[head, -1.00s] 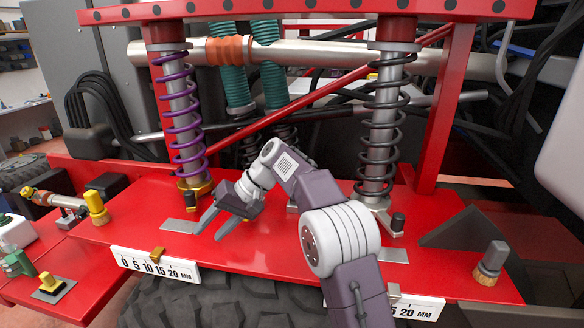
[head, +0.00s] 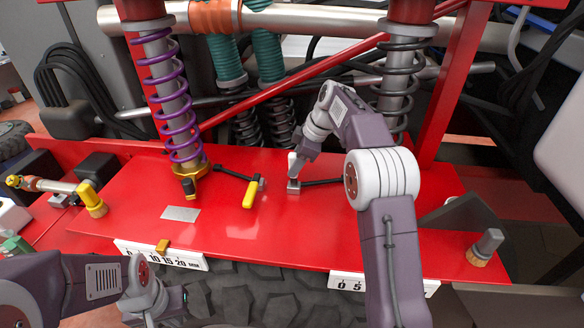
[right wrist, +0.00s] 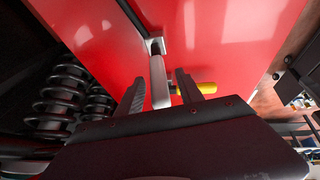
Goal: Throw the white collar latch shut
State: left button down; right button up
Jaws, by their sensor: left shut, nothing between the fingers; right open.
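The white collar latch (head: 292,165) stands up from a small grey bracket (head: 294,187) on the red deck. A black rod runs from it toward the black-coil shock at right. My right gripper (head: 299,158) is at the latch, mostly hidden behind its own wrist in the head view. In the right wrist view its fingers (right wrist: 160,92) are open, and the pale latch handle (right wrist: 160,75) lies between them, nearer the left finger. Whether they touch cannot be told. My left gripper (head: 172,303) is low at the bottom left, shut and empty, its fingertips unclear.
A yellow latch handle (head: 250,194) lies close left of the white one; it also shows beside the right finger (right wrist: 206,87). The purple-coil shock (head: 168,95) and black-coil shock (head: 397,85) stand behind. A scale (head: 180,258) edges the deck's front.

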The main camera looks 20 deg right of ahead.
jog(key=p+x, duration=0.1)
jog(key=x, duration=0.3)
jog(key=shift+w+a, duration=0.2)
jog(key=shift+w, duration=0.05)
jog(key=shift+s, duration=0.15)
jog(key=shift+d, duration=0.15)
grip_shut()
jog(key=shift+s+f, duration=0.1)
dwell(0.7)
